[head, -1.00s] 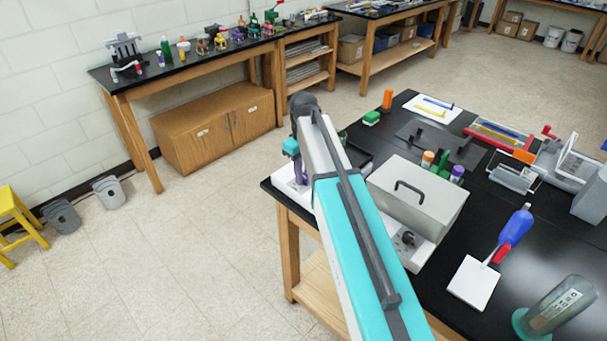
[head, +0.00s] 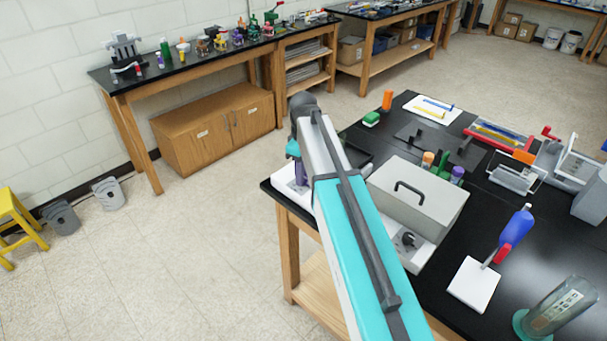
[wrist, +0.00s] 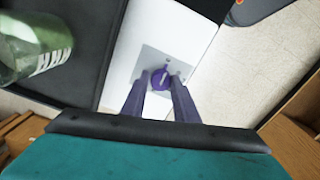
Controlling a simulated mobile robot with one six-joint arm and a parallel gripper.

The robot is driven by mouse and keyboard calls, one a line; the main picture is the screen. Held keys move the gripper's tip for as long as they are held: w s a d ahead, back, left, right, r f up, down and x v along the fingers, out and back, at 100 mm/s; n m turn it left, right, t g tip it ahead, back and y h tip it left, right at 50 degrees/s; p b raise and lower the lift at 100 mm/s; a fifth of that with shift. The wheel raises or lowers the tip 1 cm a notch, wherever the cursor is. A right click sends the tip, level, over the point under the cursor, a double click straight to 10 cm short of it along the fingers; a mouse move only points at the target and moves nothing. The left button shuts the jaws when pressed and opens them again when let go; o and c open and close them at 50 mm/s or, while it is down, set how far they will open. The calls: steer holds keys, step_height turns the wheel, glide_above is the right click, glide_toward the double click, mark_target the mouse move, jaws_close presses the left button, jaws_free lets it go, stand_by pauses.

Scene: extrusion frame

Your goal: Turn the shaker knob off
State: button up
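A small purple knob (wrist: 160,78) with a pale pointer line sits on a grey plate (wrist: 152,57) on a white panel in the wrist view. My gripper (wrist: 161,75) has its two purple fingers apart, one on each side of the knob. Small gaps seem to show between fingers and knob; I cannot tell whether they touch. In the head view my gripper (head: 300,172) is over the white base (head: 287,183) at the near left table corner. There the knob is hidden behind my arm.
A green-tinted glass vessel (wrist: 32,45) lies at the left in the wrist view. Clear floor is left of the black table.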

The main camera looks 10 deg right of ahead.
steer(key=o, duration=0.3)
step_height(320, 180, up, 14)
steer(key=b, duration=0.3)
steer(key=shift+b, duration=0.4)
stand_by(0.5)
stand_by(0.3)
